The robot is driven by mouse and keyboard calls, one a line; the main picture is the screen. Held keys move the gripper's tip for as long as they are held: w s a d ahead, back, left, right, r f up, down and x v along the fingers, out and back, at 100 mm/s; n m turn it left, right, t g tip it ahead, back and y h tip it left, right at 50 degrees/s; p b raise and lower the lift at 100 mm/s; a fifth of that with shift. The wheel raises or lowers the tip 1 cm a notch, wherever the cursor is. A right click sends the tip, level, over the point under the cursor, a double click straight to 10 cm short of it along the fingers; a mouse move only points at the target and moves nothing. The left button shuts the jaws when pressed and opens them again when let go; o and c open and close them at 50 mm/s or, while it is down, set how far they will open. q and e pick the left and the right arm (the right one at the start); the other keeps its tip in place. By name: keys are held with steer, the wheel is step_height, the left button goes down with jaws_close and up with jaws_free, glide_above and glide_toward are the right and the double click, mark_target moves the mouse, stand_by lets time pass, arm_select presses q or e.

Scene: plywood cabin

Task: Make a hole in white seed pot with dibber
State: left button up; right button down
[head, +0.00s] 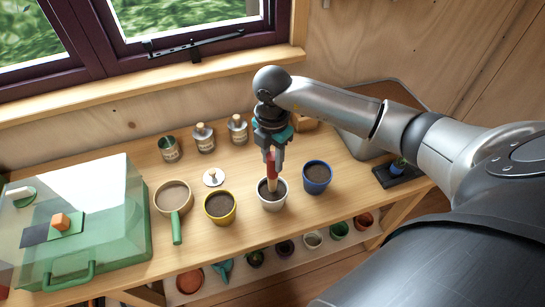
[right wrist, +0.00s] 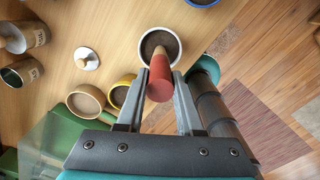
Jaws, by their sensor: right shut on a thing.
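The white seed pot (head: 273,203) stands on the bench between a yellow pot (head: 219,217) and a blue pot (head: 316,187), filled with dark soil. My right gripper (head: 272,158) is directly above it, shut on the dibber (head: 271,172), which has a red handle and a pale wooden tip. The dibber points down into the pot, its tip at the soil; how deep it sits I cannot tell. In the right wrist view, the dibber (right wrist: 160,80) hides part of the soil in the white pot (right wrist: 159,36). My left gripper is not in view.
A sieve with a green handle (head: 176,228), a small white tamper (head: 214,177) and several labelled tins (head: 203,138) stand to the left. A clear-lidded green box (head: 85,225) fills the bench's left end. A black tray (head: 394,174) lies at right. Several pots sit on the lower shelf.

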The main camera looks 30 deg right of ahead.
steer(key=shift+f+b, duration=0.4)
steer(key=shift+f, duration=0.15)
stand_by(0.4)
steer(key=shift+s+f, duration=0.1)
stand_by(0.8)
step_height(320, 180, up, 7)
steer(key=p, duration=0.6)
stand_by(0.6)
